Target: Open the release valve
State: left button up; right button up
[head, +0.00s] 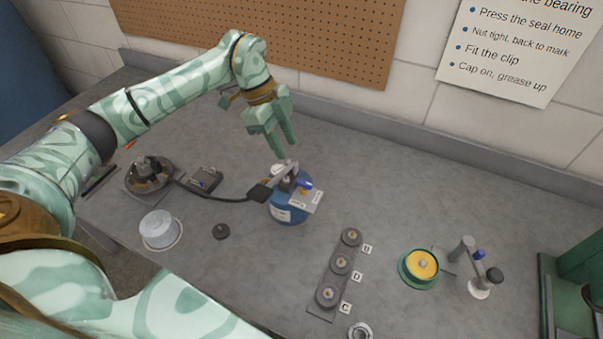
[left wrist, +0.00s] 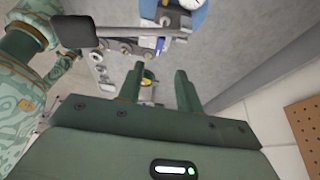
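A blue pump body (head: 288,212) with a white label stands on the bench in the head view. On its top are a metal fitting and a small blue handle (head: 305,184), which may be the release valve. A lever with a black grip (head: 258,193) sticks out to the left; the grip also shows in the left wrist view (left wrist: 76,32). My left gripper (head: 283,148) is just above and behind the pump top, pointing down. Its fingers (left wrist: 160,88) are apart with nothing held between them. My right gripper is not in the head view; a patterned arm shows at the left wrist view's left edge.
A black hose runs left to a round hub (head: 150,175). The bench behind the pump is clear up to the wall.

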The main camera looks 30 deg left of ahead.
aim_at(303, 182)
pick_arm(q)
jog(key=x, duration=1)
jog(key=shift+d+f+b, duration=0.15)
jog(key=shift+b, duration=0.15)
grip_shut()
